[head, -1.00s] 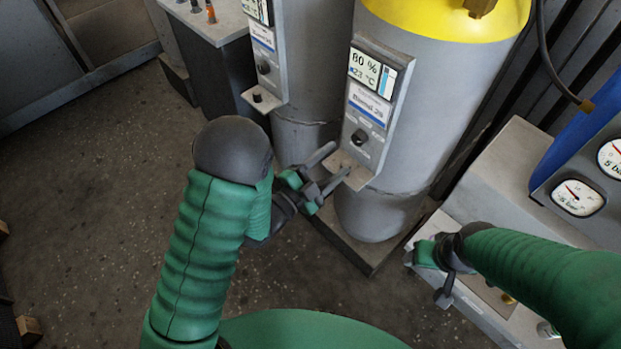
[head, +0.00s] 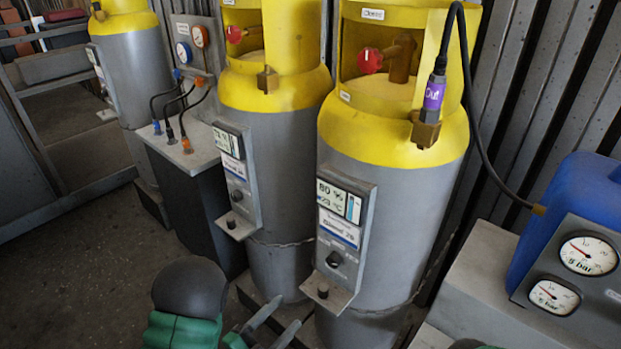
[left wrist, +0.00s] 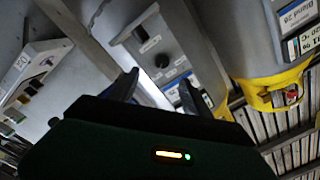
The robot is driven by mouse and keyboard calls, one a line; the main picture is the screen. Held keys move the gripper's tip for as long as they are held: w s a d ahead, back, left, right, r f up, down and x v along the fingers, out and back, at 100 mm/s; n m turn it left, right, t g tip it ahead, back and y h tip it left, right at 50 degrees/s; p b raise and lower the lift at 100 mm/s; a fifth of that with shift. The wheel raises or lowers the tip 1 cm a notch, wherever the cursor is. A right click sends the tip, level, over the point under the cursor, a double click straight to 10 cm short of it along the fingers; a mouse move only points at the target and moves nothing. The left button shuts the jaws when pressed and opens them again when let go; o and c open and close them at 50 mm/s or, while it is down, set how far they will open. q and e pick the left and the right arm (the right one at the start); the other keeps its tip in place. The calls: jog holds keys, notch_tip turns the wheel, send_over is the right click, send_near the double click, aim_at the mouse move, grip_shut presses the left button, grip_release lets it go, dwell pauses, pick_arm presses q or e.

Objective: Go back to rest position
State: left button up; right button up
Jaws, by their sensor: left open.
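My left gripper (head: 277,326) shows at the bottom of the head view, its two fingers apart and empty. It is just below and left of the control panel (head: 338,240) on the nearest yellow-topped grey cylinder (head: 390,190), and I cannot tell whether it touches the panel's ledge. In the left wrist view the gripper's fingers (left wrist: 158,90) are spread in front of a grey panel with a dark knob (left wrist: 162,61). Of my right arm, only a small dark and green piece shows at the bottom edge of the head view; its gripper is hidden.
A second cylinder (head: 280,170) and a dark cabinet with hoses (head: 190,160) stand to the left. A black hose (head: 487,150) runs from the near cylinder toward a blue container (head: 575,215) with two gauges (head: 588,255). Open floor (head: 90,270) lies at the lower left.

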pick_arm(q)
jog(key=w+a+f+n+g+y, duration=0.2)
jog(key=a+f+n+g+y, duration=0.35)
jog(key=a+n+y, duration=0.35)
jog(key=s+r+n+g+y, duration=0.1)
jog(key=s+r+n+g, duration=0.2)
jog(key=s+n+g, duration=0.8)
notch_tip(320, 180, up, 16)
jog(key=s+m+t+p, duration=0.2)
jog(key=m+t+p, duration=0.1)
jog(key=p, duration=1.3)
jog(key=shift+s+a+f+t, duration=0.15)
jog(key=shift+a+t, duration=0.25)
jog(key=shift+t, duration=0.15)
